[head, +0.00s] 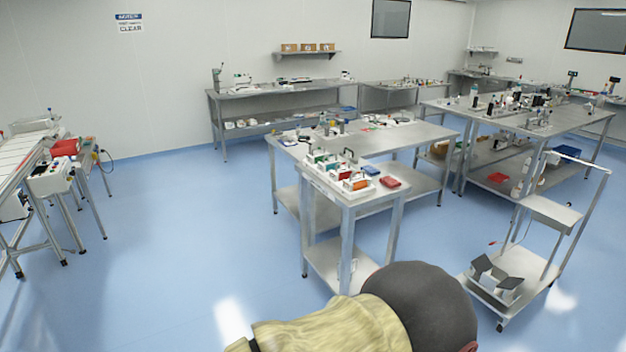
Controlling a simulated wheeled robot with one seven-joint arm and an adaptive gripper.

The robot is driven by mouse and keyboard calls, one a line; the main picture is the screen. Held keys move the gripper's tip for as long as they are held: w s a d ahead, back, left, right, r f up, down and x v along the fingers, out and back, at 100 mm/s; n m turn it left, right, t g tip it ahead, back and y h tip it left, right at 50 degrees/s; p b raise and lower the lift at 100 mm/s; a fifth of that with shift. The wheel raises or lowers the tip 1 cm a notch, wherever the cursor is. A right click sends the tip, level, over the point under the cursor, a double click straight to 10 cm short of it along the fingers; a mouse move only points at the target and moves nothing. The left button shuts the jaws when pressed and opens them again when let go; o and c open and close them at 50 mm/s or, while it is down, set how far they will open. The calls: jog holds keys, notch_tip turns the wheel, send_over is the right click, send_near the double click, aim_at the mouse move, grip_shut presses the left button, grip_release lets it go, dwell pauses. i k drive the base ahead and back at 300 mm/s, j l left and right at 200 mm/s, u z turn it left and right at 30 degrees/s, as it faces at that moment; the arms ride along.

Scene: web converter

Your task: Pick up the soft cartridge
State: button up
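I cannot tell which thing is the soft cartridge. A small steel table (345,196) in the middle of the head view holds a group of small boxy items in green, red and orange with pale parts. An orange item (356,184) sits at the front of this group. A blue item (371,170) and a red item (390,182) lie to its right on the tabletop. All are too small to make out in detail. My gripper is not in view.
A yellowish, cloth-like shape (335,325) and a dark grey rounded shape (420,300) fill the bottom middle, in front of the small table. A steel cart (552,213) stands at right. More benches stand behind. Blue floor (180,220) is open at left.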

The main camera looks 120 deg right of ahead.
aim_at(363, 182)
jog(key=z, duration=0.4)
jog(key=l+z, duration=0.1)
jog(key=z, duration=0.25)
jog(key=i+z, duration=0.1)
jog(key=z, duration=3.8)
jog(key=i+j+z, duration=0.15)
jog(key=z, duration=0.3)
jog(key=i+j+z, duration=0.1)
jog(key=j+z, duration=0.4)
jog(key=i+j+z, duration=0.1)
jog(key=z, duration=0.35)
jog(key=i+j+z, duration=0.2)
jog(key=j, duration=1)
jog(key=j+z, duration=0.2)
jog(key=j, duration=1)
jog(key=i+j, duration=0.1)
jog(key=i, duration=0.15)
